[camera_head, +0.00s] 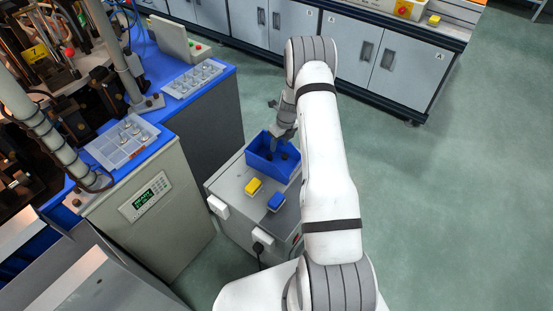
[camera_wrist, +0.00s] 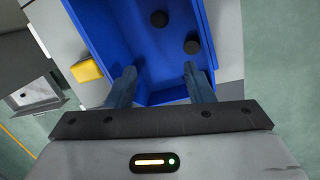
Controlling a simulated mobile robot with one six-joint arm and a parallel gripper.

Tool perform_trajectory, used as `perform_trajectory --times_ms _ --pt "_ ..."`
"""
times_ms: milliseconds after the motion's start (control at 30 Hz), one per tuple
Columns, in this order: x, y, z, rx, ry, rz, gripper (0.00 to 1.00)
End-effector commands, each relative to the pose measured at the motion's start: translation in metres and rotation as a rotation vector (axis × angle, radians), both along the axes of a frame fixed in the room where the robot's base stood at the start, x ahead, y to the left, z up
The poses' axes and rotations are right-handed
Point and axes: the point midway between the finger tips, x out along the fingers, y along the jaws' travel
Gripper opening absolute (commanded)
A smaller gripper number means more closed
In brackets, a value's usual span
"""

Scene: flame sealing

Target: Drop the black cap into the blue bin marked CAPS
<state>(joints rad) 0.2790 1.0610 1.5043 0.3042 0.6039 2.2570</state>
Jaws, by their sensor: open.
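The blue bin (camera_head: 270,171) stands on the grey cabinet top beside my arm; no marking on it is readable. In the wrist view the bin (camera_wrist: 98,30) lies open in front of my gripper. Two round black caps, one near the top (camera_wrist: 159,18) and one to the lower right (camera_wrist: 192,46), show inside the bin, apart from each other. My gripper (camera_wrist: 160,78) is open, with its fingers spread over the near part of the bin and nothing between them. In the head view my gripper (camera_head: 278,138) reaches down at the bin.
A yellow block (camera_head: 254,186) and a blue block (camera_head: 276,202) sit on the cabinet top in front of the bin. A machine with a blue top and trays (camera_head: 122,146) stands to the left. Open green floor (camera_head: 440,210) lies to the right.

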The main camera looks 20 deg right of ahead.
Motion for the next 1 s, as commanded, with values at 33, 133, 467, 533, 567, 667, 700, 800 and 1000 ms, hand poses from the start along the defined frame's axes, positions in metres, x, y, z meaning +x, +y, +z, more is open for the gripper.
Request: perform_trajectory --times_ms 33,133,467,533,567,667,700,800,1000 --pt "0.001 -0.002 0.008 -0.001 -0.003 -0.001 0.47" --pt "0.001 -0.005 0.024 -0.002 -0.005 -0.002 0.47" --pt "-0.001 -0.012 0.068 0.0 -0.002 0.0 0.47" --pt "-0.001 -0.012 0.071 -0.001 -0.001 0.0 0.47" --pt "-0.001 -0.012 0.072 -0.001 -0.001 0.0 0.47" --pt "-0.001 -0.012 0.072 0.0 0.0 0.001 0.47" --pt "-0.001 -0.012 0.072 0.0 0.0 0.001 0.47" --pt "-0.001 -0.012 0.072 0.0 0.0 0.001 0.47" --pt "-0.001 -0.012 0.071 -0.001 -0.001 0.001 0.47"
